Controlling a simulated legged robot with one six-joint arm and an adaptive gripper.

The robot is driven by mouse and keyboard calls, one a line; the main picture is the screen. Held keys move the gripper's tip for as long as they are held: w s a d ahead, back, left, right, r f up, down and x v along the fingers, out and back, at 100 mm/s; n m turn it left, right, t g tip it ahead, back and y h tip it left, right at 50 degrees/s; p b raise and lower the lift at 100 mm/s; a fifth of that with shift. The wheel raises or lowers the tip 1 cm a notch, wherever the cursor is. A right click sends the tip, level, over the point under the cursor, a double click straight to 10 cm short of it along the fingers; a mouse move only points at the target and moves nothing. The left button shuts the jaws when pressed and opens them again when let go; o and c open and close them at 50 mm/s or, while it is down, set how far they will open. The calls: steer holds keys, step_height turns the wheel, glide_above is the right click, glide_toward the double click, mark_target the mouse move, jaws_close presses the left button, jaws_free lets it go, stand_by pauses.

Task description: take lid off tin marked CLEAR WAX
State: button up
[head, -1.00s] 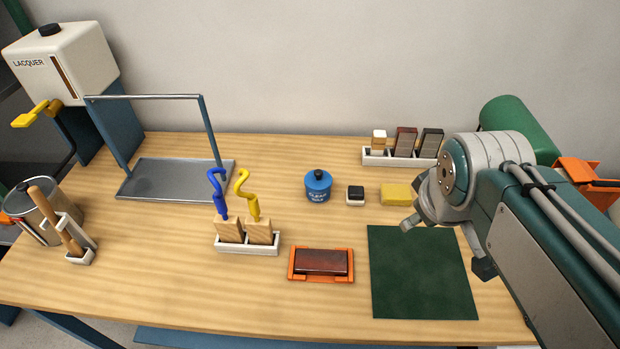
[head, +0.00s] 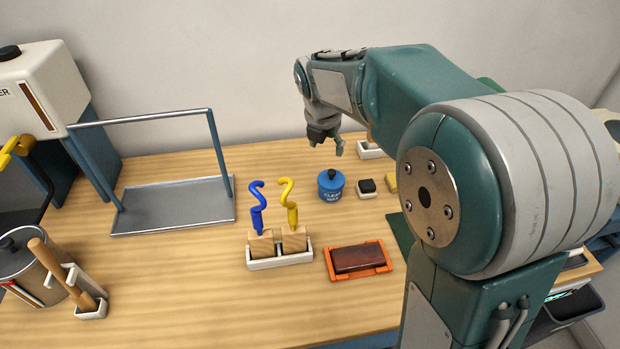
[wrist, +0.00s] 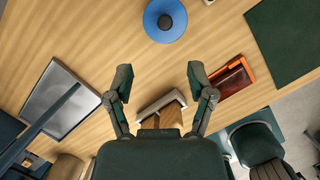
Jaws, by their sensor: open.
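The blue tin (head: 331,191) stands upright on the wooden table in the head view. Its small label seems to read CLEAR WAX. A blue lid with a black knob (head: 331,173) sits on top of it. In the wrist view I look down on the round blue lid (wrist: 152,33), near the top edge, with the black knob at its middle. My gripper (head: 326,145) is open and empty, raised above and a little behind the tin. In the wrist view its two fingers (wrist: 160,79) are spread apart, and the lid lies beyond their tips, not between them.
A black-and-white block (head: 366,189) and a partly hidden yellow block (head: 391,185) stand right of the tin. A white holder (head: 280,258) with blue and yellow hooked tools is in front left. An orange tray (head: 386,267) lies in front. A metal rack (head: 172,212) stands left.

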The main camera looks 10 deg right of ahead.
glide_above(330, 172)
steer(key=d, duration=0.1)
steer(key=shift+n, duration=0.4)
steer(key=f, duration=0.4)
steer(key=shift+s+f, duration=0.2)
steer(key=shift+f, duration=0.1)
steer(key=f, duration=0.1)
steer(key=a+f, duration=0.1)
steer(key=f, duration=0.1)
steer(key=shift+w+a+f, duration=0.15)
steer(key=shift+a+f, duration=0.1)
steer(key=shift+a, duration=0.15)
steer(key=f, duration=0.1)
steer(key=d+f, duration=0.1)
steer(key=shift+w+d+f, duration=0.15)
steer(key=shift+w+f, duration=0.1)
steer(key=shift+f, duration=0.15)
steer(key=shift+d, duration=0.35)
steer(key=shift+a, duration=0.45)
jaws_close()
steer(key=shift+a+f, duration=0.1)
